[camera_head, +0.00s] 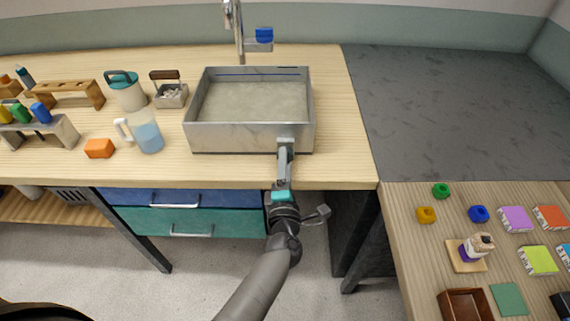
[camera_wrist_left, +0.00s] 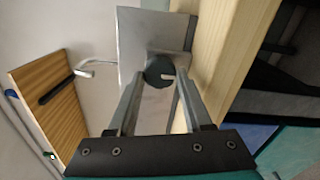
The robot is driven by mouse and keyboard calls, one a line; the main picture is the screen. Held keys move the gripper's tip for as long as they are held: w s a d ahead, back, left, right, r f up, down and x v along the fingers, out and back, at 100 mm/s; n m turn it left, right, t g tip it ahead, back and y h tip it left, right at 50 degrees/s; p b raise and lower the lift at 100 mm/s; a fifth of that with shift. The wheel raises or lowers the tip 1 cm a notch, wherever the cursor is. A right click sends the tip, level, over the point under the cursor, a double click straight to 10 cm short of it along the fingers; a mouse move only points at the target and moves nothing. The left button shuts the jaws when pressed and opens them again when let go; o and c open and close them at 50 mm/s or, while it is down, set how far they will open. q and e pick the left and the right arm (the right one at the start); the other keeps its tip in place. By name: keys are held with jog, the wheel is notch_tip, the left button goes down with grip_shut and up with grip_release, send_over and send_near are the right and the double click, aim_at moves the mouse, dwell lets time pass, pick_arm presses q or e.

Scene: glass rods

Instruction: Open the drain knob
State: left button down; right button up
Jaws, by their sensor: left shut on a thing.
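The drain knob (camera_wrist_left: 156,70) is a dark round disc on the front wall of the grey metal sink. It shows in the left wrist view; in the head view my gripper hides it. The sink (camera_head: 235,138) stands on the wooden counter, and its front wall also fills the middle of the wrist view (camera_wrist_left: 140,38). My left gripper (camera_head: 286,146) reaches to the lower right of the sink's front wall. In the wrist view its two fingertips (camera_wrist_left: 160,76) are at either side of the knob, shut on it. My right gripper is out of view.
A faucet (camera_head: 238,35) with a blue handle (camera_head: 264,36) stands behind the sink. Left of it are a pitcher (camera_head: 147,136), a teal-lidded jug (camera_head: 126,92) and an orange block (camera_head: 99,148). A blue drawer (camera_head: 225,199) lies below. The dark counter (camera_head: 460,110) at right is clear.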

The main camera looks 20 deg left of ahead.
pick_arm(q)
jog(key=shift+c, duration=1.6)
grip_release()
